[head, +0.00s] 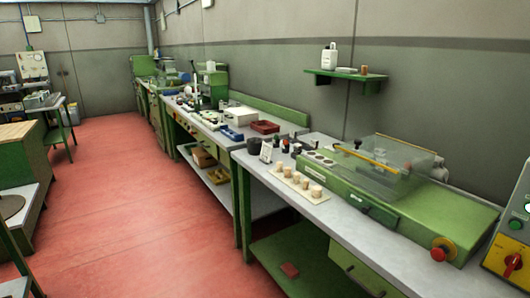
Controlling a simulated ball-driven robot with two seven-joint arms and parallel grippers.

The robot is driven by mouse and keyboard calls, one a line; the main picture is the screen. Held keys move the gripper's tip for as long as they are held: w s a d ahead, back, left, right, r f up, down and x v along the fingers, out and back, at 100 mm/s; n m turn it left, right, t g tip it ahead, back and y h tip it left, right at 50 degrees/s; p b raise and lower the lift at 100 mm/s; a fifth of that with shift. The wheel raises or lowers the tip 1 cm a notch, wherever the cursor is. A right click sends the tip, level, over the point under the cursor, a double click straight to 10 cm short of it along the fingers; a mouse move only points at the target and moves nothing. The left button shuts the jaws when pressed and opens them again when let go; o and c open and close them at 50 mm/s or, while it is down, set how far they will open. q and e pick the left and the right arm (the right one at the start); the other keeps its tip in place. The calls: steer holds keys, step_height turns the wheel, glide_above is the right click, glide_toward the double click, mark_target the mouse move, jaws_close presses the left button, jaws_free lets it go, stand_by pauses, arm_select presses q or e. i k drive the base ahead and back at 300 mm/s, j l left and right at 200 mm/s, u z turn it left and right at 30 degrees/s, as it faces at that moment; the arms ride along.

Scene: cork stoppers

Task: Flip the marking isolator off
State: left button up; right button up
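A grey control box (506,236) with a green side stands at the right edge, partly cut off by the frame. On its face is a yellow plate with a red rotary knob (513,263), which looks like an isolator switch. Its label and exact setting are too small to read. Neither of my grippers shows.
The grey bench top (335,212) holds a pale strip with several corks (300,181) and small stamps. A green shelf (345,77) hangs on the wall above. More benches run to the back left. The red floor (135,210) in front of the benches is clear.

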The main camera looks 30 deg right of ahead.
mark_target(515, 263)
steer(key=z, duration=2.65)
